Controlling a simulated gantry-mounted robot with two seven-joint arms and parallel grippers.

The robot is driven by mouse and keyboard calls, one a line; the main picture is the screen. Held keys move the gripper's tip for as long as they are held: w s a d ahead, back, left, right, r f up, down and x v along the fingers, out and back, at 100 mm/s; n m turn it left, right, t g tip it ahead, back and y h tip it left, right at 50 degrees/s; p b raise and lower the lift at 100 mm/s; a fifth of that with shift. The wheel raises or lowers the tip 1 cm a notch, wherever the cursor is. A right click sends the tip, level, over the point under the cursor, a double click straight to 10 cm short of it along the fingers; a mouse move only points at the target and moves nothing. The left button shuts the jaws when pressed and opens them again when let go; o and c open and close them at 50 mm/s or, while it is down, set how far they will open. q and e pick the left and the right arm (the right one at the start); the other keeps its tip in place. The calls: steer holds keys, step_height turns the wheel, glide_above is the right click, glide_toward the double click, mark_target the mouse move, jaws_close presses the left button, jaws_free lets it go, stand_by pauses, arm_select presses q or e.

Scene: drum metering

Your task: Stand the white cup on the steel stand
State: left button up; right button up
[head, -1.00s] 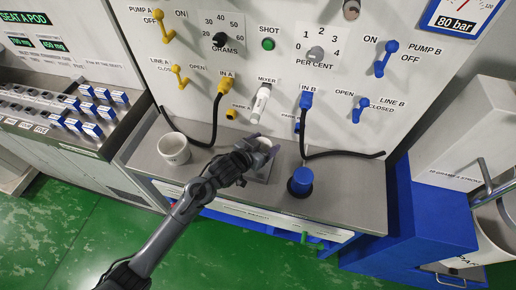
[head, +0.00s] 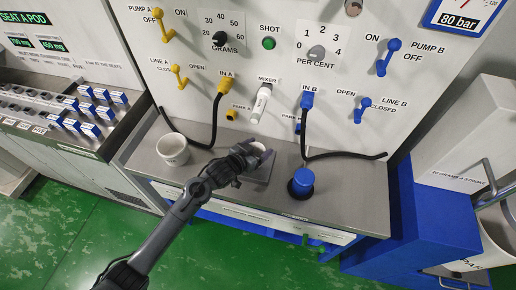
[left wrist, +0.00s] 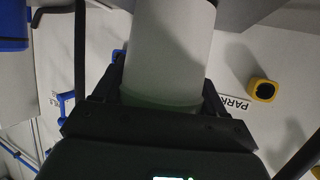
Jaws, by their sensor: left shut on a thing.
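My left gripper (head: 260,154) is shut on the white cup (head: 256,147), below the mixer nozzle. The cup is largely hidden by the gripper in the head view. In the left wrist view the cup (left wrist: 168,45) is a pale cylinder between the two fingers. The steel stand (head: 262,174) is a grey plate on the bench, directly under or just behind the gripper and partly covered by it. I cannot tell whether the cup touches the stand. My right gripper is not in view.
Another whitish cup-like pot (head: 173,156) stands on the steel bench (head: 345,190) to the left. A blue-capped item (head: 301,182) stands close on the right. The mixer nozzle (head: 261,103) hangs above, with black hoses (head: 216,125) from the panel on both sides.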

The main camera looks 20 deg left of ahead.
arm_select(q)
steer(key=o, duration=1.1)
steer(key=shift+f, duration=0.15)
steer(key=shift+o, duration=0.2)
